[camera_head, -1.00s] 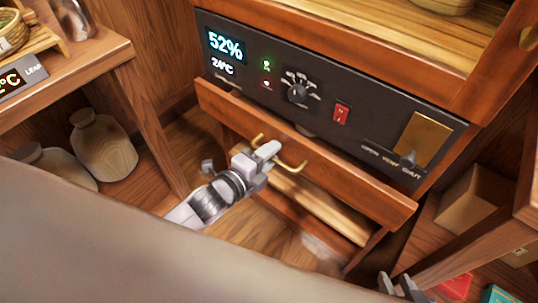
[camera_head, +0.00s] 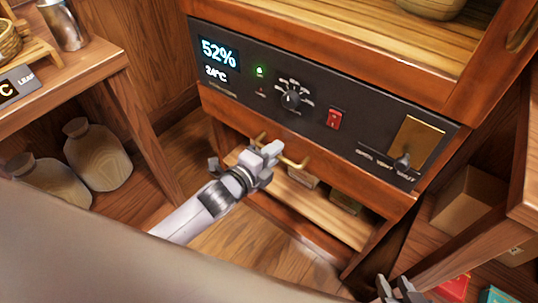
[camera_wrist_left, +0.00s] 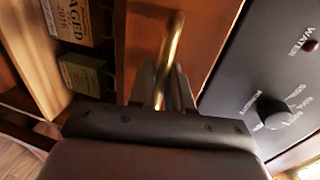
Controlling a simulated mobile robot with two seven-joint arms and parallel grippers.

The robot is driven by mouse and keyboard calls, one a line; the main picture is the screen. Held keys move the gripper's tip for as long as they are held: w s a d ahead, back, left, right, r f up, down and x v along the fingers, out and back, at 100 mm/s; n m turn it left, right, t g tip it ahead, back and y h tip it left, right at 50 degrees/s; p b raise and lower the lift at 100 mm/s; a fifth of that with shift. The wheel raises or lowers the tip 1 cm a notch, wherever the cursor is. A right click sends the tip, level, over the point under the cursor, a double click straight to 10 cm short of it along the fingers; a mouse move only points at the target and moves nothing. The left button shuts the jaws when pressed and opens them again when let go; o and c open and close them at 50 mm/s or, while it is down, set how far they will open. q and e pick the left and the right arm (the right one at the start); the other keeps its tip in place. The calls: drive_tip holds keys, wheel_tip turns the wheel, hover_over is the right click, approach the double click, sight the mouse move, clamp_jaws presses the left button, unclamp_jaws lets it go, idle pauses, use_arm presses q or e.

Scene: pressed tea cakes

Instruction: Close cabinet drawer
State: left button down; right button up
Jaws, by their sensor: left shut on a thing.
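The wooden cabinet drawer (camera_head: 355,185) sits just below the black control panel, its front now nearly flush with it. I cannot tell whether a small gap remains. Its brass handle (camera_head: 295,163) is a bent bar. My left gripper (camera_head: 270,152) is shut on the handle. In the left wrist view the handle (camera_wrist_left: 173,45) runs between the fingers (camera_wrist_left: 163,85), with the drawer front (camera_wrist_left: 205,30) behind it. My right gripper (camera_head: 397,289) is at the bottom edge of the head view, apart from the drawer, with its fingers apart and nothing seen between them.
The control panel (camera_head: 235,85) has a display, a knob and a red switch. Below the drawer is an open shelf (camera_head: 325,218) holding small boxes. Two jars (camera_head: 97,158) stand on the left shelf. A side unit (camera_head: 480,235) is close on the right.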

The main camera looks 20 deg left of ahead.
use_arm(q)
drive_tip(key=shift+w+r, duration=0.1)
drive_tip(key=shift+w, duration=0.05)
drive_tip(key=c, duration=1.3)
unclamp_jaws()
drive_tip(key=shift+w+d, duration=0.1)
drive_tip(key=shift+o, duration=0.2)
drive_tip(key=p+v, duration=0.1)
drive_tip(key=v, duration=0.6)
